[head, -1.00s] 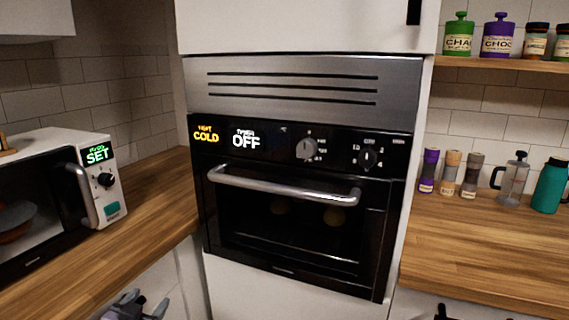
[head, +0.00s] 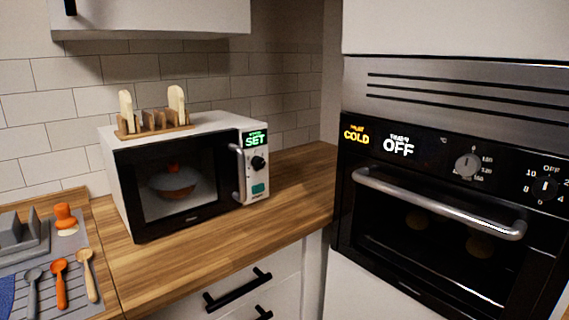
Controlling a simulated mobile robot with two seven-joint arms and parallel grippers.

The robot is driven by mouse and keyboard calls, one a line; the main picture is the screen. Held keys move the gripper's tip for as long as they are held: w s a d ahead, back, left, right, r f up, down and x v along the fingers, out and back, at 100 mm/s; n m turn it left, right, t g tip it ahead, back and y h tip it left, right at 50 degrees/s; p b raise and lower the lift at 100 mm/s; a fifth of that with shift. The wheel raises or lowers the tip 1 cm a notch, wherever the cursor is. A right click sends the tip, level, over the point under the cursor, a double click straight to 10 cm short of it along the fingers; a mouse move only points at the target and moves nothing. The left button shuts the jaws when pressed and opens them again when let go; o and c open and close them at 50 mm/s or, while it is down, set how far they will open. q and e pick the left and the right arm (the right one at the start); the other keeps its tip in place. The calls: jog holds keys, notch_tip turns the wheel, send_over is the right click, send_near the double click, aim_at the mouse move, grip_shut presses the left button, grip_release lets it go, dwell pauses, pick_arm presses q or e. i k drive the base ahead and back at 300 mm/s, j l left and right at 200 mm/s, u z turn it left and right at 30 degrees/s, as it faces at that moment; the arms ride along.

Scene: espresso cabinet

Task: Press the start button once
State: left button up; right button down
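A white microwave (head: 180,178) stands on the wooden counter left of centre in the head view. Its door is shut, and a dish with a reddish top (head: 173,181) shows through the dark window. Its panel on the right has a green display (head: 256,140) reading SET, a black dial (head: 258,163) and a teal button (head: 258,188). No label on the teal button can be read. Neither of my grippers is in view.
A built-in oven (head: 440,210) with displays COLD and OFF stands at the right, its door shut. A wooden rack (head: 153,129) sits on the microwave. Spoons (head: 60,285) lie on a drying mat at lower left. Counter (head: 290,190) beside the microwave is clear.

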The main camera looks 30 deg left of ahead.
aim_at(258, 187)
jog(key=u, duration=1.4)
